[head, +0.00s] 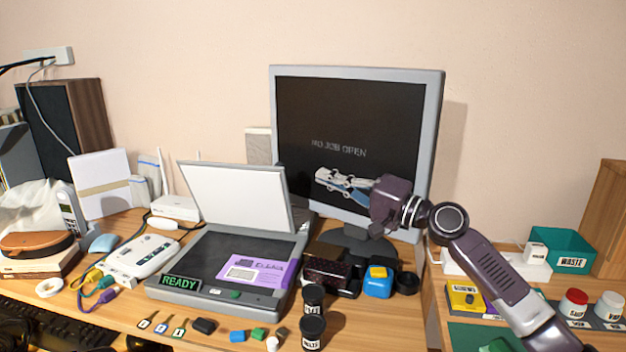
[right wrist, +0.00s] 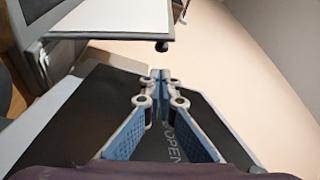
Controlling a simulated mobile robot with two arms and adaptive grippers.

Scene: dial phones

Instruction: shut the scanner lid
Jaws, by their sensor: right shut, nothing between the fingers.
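The scanner (head: 215,295) stands on the desk with its lid (head: 235,197) raised, the white underside facing me. A purple printed card (head: 255,271) lies on the dark glass, and a green READY sign shows at the front. My right gripper (head: 322,179) is shut and empty, in front of the monitor and to the right of the lid, apart from it. In the right wrist view its fingertips (right wrist: 161,80) meet, and a white panel that looks like the lid (right wrist: 115,18) is beyond them. My left gripper is not in view.
The monitor (head: 350,130) stands close behind my right gripper. Black jars (head: 312,330), a blue box (head: 377,283) and a dark box (head: 330,272) stand right of the scanner. Small blocks and tags lie in front. A white router (head: 175,209) and cables are at left.

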